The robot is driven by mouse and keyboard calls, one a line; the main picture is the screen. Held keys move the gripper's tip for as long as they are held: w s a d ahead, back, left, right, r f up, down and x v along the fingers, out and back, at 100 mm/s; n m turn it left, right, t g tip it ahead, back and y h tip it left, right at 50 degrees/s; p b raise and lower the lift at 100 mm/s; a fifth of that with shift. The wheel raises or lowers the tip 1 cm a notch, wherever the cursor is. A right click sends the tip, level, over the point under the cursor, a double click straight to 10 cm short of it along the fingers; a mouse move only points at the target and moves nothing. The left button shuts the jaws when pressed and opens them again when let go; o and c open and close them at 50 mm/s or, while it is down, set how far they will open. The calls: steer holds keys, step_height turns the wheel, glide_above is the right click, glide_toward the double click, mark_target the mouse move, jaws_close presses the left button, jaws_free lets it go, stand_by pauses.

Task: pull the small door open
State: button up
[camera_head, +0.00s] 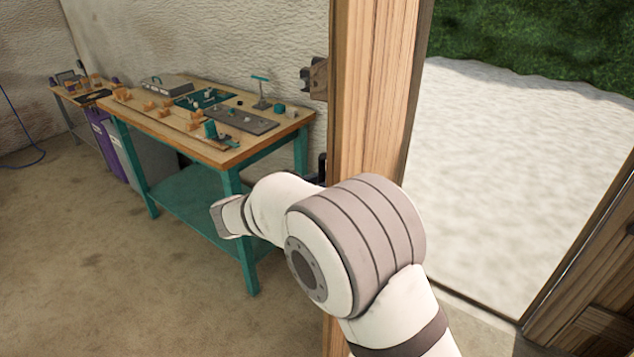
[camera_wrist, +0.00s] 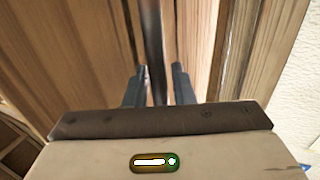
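In the wrist view, upright wooden boards (camera_wrist: 75,50) fill the left and middle; I take them as the small door, though its outline is not clear. A dark vertical bar (camera_wrist: 154,35), like a pull handle, stands in front of the wood. My gripper (camera_wrist: 160,72) is open, with one finger on each side of the bar and a gap showing at the tips. Whether a finger touches it, I cannot tell. In the head view, my arm and a wooden post (camera_head: 375,90) hide most of the gripper; a small dark piece (camera_head: 322,165) shows beside the post.
A dark metal latch piece (camera_head: 315,78) sticks out left of the post. A teal workbench (camera_head: 232,180) with parts on it stands at the left against a rough wall. Right of the post is an opening onto pale ground (camera_head: 510,170). Bare floor (camera_head: 90,270) lies at lower left.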

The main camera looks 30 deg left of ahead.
steer(key=shift+o, duration=0.8)
steer(key=shift+f, duration=0.15)
steer(key=shift+o, duration=0.2)
steer(key=shift+s, duration=0.15)
steer(key=shift+f, duration=0.1)
steer(key=v, duration=0.8)
steer(key=shift+b, duration=0.3)
